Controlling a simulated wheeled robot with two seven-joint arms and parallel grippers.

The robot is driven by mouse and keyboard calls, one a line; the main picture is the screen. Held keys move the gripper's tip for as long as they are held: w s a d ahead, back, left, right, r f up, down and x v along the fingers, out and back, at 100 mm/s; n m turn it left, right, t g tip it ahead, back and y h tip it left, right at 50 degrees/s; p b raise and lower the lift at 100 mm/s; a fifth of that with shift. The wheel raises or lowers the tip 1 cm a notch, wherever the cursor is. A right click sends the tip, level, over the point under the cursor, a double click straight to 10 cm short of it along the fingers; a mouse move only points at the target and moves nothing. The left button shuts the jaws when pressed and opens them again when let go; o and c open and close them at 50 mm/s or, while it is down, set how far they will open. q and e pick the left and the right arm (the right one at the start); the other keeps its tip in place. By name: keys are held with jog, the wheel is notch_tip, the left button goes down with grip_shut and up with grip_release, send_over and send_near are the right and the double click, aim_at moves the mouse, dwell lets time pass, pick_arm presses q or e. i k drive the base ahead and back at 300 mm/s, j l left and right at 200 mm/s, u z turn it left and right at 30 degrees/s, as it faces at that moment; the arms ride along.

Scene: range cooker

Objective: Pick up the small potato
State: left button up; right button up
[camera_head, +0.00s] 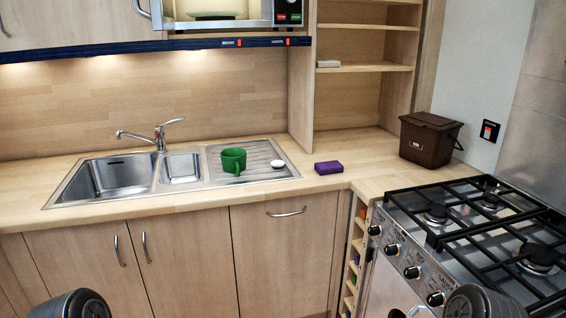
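No object in view is clearly a potato. A small white rounded object (277,164) lies on the ribbed steel drainer of the sink, just right of a green mug (233,161). It is too small for me to tell what it is. Neither of my grippers shows. Only dark rounded parts, which look like my own arms, show at the bottom left and bottom right edges, far from the drainer.
A purple block (328,168) lies on the counter (368,160) right of the sink (116,178). A brown lidded bin (427,140) stands in the back right corner. The gas cooker (480,240) has raised black grates. Open shelves (364,68) and a microwave (215,12) are above.

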aim_at(277, 164)
jog(key=i+j+z, duration=0.1)
jog(key=z, duration=0.85)
jog(key=i+j+z, duration=0.3)
jog(key=i+j, duration=0.15)
jog(key=j, duration=0.25)
jog(key=i+j+z, duration=0.2)
jog(key=j, duration=0.15)
jog(key=i+j+z, duration=0.15)
jog(key=j, duration=0.25)
